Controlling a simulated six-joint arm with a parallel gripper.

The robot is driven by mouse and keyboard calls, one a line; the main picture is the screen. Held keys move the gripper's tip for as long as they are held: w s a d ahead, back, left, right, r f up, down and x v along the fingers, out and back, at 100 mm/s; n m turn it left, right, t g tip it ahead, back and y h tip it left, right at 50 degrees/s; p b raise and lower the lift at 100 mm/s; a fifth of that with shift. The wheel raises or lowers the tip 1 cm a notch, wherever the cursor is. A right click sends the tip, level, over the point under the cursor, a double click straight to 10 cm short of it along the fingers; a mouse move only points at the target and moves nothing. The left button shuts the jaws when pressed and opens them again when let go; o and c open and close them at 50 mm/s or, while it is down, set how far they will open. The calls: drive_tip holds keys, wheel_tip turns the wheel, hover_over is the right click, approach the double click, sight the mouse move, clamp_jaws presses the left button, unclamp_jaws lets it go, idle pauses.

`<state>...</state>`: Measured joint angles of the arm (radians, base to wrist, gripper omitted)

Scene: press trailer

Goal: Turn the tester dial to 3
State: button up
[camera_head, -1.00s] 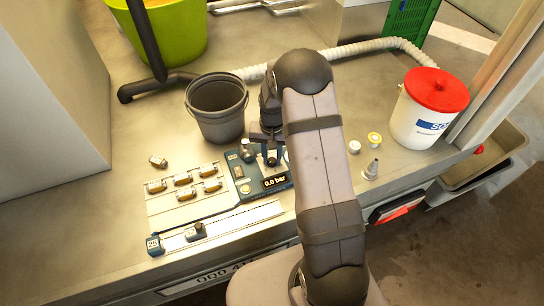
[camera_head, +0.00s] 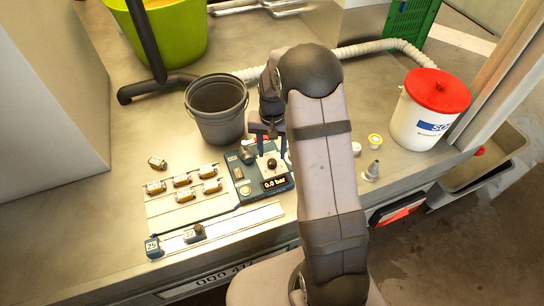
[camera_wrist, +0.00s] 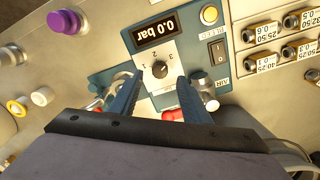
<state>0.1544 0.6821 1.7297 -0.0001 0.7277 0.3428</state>
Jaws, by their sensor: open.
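The blue tester (camera_head: 246,187) stands on the bench with a lit display reading 0.0 bar (camera_head: 275,182). Its black dial (camera_wrist: 160,69) sits on a light plate in the wrist view, with small numbers around it. I cannot tell surely which number it points at. It also shows in the head view (camera_head: 271,164). My gripper (camera_wrist: 159,80) is open, its two blue fingers apart, one to each side of the dial's near edge in the wrist view. The fingers (camera_head: 271,150) also show over the tester in the head view. Contact with the dial is not visible.
A dark bucket (camera_head: 217,112) stands behind the tester. Several fittings lie on a panel (camera_head: 160,208) to the left. A red-lidded white bucket (camera_head: 425,115) stands right.

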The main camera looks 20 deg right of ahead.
sight(272, 162)
drive_tip(key=shift+r, duration=1.5)
drive_tip(key=shift+n, duration=0.3)
drive_tip(key=shift+f+n, duration=0.15)
drive_tip(key=shift+n, duration=0.25)
drive_tip(key=shift+n+g, duration=0.6)
drive_tip(key=shift+g, duration=0.1)
drive_tip(key=s+f, duration=0.1)
drive_tip(key=s, duration=0.1)
drive_tip(key=s+f, duration=0.1)
drive_tip(key=s, duration=0.1)
drive_tip(key=s+a+f, duration=0.1)
drive_tip(key=s, duration=0.1)
drive_tip(key=shift+s+f, duration=0.15)
drive_tip(key=s+a+r+n+p, duration=0.15)
drive_tip(key=s+r, duration=0.25)
drive_tip(key=s, duration=0.5)
drive_tip(key=s+a+r+n+p, duration=0.1)
drive_tip(key=s+a+r, duration=0.2)
drive_tip(key=s, duration=0.6)
wheel_tip(272, 162, up, 6)
drive_tip(key=w+a+t+p, duration=0.1)
drive_tip(key=w, duration=0.1)
drive_tip(key=shift+w+a, duration=0.15)
drive_tip(key=shift+w, duration=0.1)
